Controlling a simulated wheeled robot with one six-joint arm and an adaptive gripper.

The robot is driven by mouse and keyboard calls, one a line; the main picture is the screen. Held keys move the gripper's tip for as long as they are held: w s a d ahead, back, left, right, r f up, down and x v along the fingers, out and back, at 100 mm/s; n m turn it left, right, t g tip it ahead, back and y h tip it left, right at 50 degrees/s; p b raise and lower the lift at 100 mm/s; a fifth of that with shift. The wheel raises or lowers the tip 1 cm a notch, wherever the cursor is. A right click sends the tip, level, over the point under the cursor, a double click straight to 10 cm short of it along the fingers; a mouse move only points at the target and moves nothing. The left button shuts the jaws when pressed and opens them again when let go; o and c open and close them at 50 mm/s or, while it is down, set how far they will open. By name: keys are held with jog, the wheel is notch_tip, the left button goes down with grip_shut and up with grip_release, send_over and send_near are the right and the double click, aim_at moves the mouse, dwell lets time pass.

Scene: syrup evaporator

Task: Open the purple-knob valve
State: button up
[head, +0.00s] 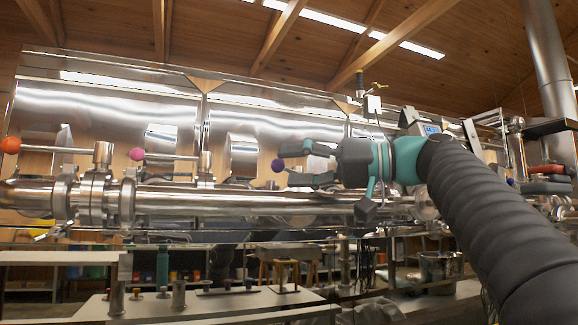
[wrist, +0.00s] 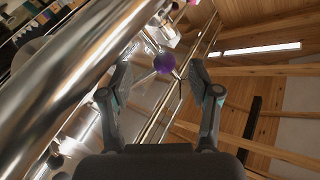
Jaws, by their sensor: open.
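The purple knob (head: 277,165) shows in the head view just left of my gripper's fingertips, above the long steel pipe. In the wrist view the purple knob (wrist: 164,64) is ahead of the fingertips and between them. My gripper (head: 306,165) is open and points left in the head view. In the wrist view the two fingers of my gripper (wrist: 161,80) are spread with nothing between the pads. I cannot tell whether a finger touches the knob. The handle bar behind the purple knob is mostly hidden by my gripper in the head view.
A pink knob (head: 137,154) and an orange knob (head: 11,145) on lever handles stand farther left along the steel pipe (head: 240,203). The pipe runs just below my gripper. Shiny evaporator panels (head: 110,105) stand behind. A red-handled valve (head: 545,169) is at far right.

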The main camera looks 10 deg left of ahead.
jog(key=s+d, duration=0.1)
jog(key=d, duration=0.9)
jog(key=shift+s+d, duration=0.2)
jog(key=shift+d, duration=0.15)
